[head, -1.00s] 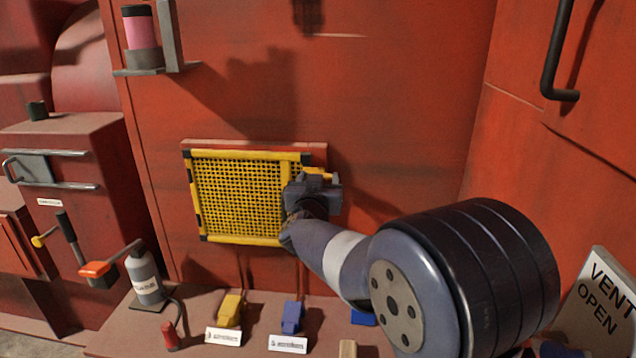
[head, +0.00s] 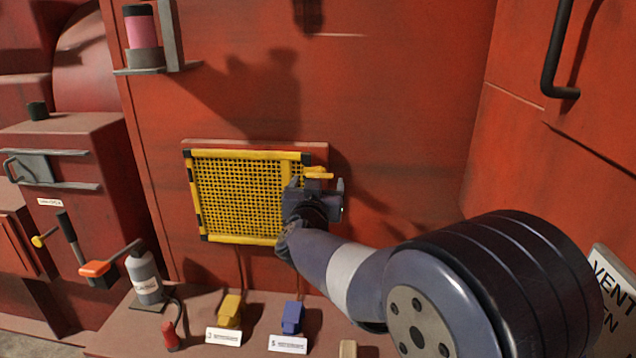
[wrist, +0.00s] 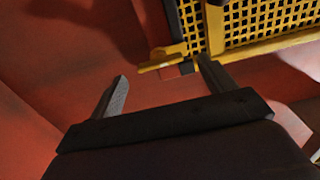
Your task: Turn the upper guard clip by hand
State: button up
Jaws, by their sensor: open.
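The upper guard clip (head: 319,174) is a small yellow bar at the upper right corner of the yellow mesh guard (head: 240,197), on the red wall. It points sideways to the right, past the guard's edge. In the wrist view the clip (wrist: 160,66) shows ahead of the jaws, near the right finger, with a small red block beside it. My gripper (head: 317,183) is open just below the clip, one finger to each side in the head view. I cannot tell whether a finger touches the clip.
A ledge below carries a yellow block (head: 230,309) and a blue block (head: 292,317) with labels, and a grey bottle (head: 146,278). A black handle (head: 557,60) is on the right wall. The wall above and right of the guard is clear.

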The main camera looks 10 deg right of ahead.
aim_at(319, 177)
jog(key=v, duration=0.8)
jog(key=shift+b, duration=0.3)
jog(key=p+x, duration=0.1)
jog(key=x, duration=0.9)
jog(key=shift+w+d, duration=0.1)
jog(key=shift+w, duration=0.4)
jog(key=shift+s+n+p, duration=0.1)
jog(key=shift+n+p, duration=0.25)
jog(key=shift+n, duration=0.35)
